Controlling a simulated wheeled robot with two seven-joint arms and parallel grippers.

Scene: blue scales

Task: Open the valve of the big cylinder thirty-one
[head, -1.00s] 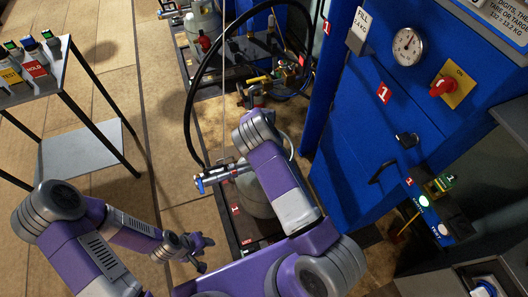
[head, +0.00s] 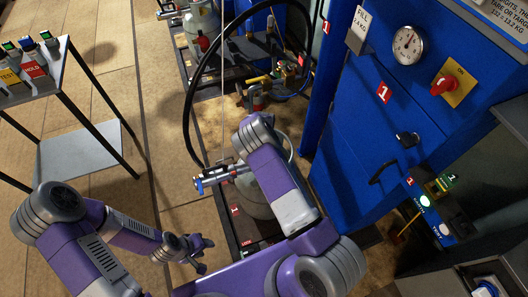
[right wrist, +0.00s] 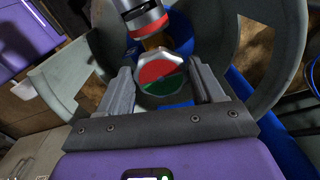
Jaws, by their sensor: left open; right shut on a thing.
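The right wrist view shows a round valve knob (right wrist: 160,72) with a red half, a green half and a pale rim. My right gripper (right wrist: 163,84) has one finger on each side of it and is shut on it. The curved grey-green collar of a cylinder (right wrist: 262,50) surrounds it. In the head view, a pale cylinder (head: 257,208) stands on the scale beneath my right arm, which hides much of it and my right gripper. I cannot read its number. My left gripper (head: 203,255) is open and empty, low and left of the cylinder.
A red-banded cylindrical fitting (right wrist: 145,14) stands close above the knob. A blue-tipped fitting (head: 212,179) juts out left of the cylinder. A black hoop-like hose (head: 187,110) rises behind. The blue cabinet (head: 345,145) is at right and a small table (head: 80,148) at left.

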